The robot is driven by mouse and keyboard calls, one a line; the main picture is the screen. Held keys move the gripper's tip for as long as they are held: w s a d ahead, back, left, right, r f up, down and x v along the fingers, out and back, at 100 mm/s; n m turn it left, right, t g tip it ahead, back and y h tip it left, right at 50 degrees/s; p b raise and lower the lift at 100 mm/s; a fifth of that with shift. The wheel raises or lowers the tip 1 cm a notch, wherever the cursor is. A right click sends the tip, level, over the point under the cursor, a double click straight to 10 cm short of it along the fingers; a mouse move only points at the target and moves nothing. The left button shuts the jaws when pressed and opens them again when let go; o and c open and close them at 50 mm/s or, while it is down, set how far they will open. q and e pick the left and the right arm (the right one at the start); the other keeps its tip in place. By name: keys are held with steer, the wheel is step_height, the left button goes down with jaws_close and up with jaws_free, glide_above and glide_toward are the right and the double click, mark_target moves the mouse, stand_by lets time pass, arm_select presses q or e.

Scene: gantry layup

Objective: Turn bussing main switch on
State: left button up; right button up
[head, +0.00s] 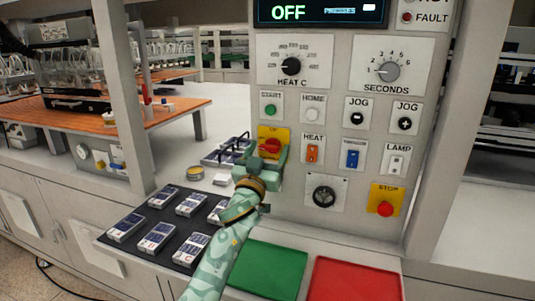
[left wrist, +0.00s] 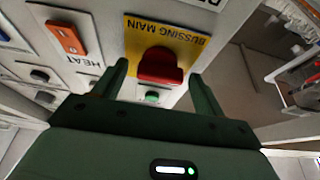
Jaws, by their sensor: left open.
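The bussing main switch is a red knob (head: 270,146) on a yellow plate on the grey panel. It also shows upside down in the left wrist view (left wrist: 160,67), its plate reading BUSSING MAIN. My left gripper (head: 262,154) is open in front of it and partly covers the plate. In the left wrist view the fingertips (left wrist: 159,75) stand to either side of the lower part of the knob. I cannot tell whether they touch it. The display (head: 320,12) above reads OFF. My right gripper is not in view.
Heat and seconds dials (head: 291,66) sit above, with several buttons below. An orange HEAT switch (head: 312,152), a blue switch (head: 352,158) and a red STOP button (head: 385,208) are to the right. A dark tray (head: 150,232) of packets and green and red mats (head: 268,268) lie below.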

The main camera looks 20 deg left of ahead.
arm_select(q)
steer(key=shift+c, duration=0.3)
steer(key=c, duration=0.9)
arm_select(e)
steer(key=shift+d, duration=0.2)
